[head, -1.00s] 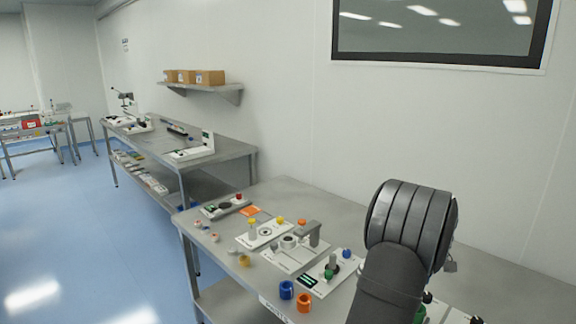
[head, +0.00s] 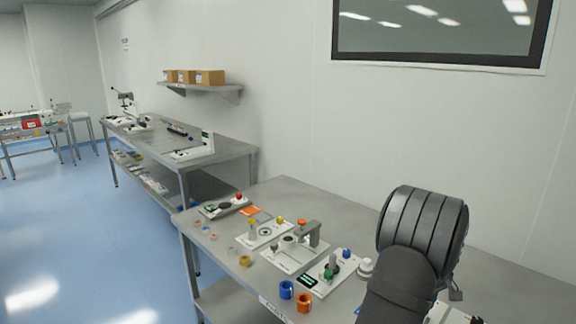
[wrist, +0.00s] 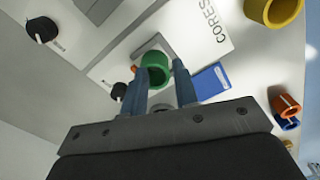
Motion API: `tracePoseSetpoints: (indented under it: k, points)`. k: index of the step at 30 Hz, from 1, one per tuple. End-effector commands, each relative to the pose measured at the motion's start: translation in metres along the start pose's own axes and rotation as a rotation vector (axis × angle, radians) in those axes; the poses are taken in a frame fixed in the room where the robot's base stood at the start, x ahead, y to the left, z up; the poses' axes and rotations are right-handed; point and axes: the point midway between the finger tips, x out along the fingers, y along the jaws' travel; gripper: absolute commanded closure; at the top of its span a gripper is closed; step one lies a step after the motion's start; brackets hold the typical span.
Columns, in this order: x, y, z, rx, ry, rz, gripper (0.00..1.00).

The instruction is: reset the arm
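My gripper (wrist: 164,66) shows in the wrist view with its two blue-grey fingers apart. A green ring (wrist: 155,72) appears beyond and between the fingertips. No grip on it shows, and its exact distance from the fingers is unclear. In the head view my dark arm stands at the right over the near workbench (head: 350,207), and the gripper is hidden there.
A white panel marked CORES (wrist: 205,25), a yellow ring (wrist: 273,10), an orange ring (wrist: 287,106) and a black knob (wrist: 42,30) lie around the gripper. White fixtures (head: 294,257) crowd the bench. A window (head: 440,35) is on the wall behind.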

Motion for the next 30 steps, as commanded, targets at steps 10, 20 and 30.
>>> tracePoseSetpoints:
  k: [10,20,30]
  points:
    - [-0.036,0.002,0.061,0.003,0.0,0.0,0.73]
    - [-0.051,-0.01,0.105,0.18,0.0,-0.001,0.73]
    - [-0.053,-0.032,0.14,0.506,0.001,0.0,0.73]
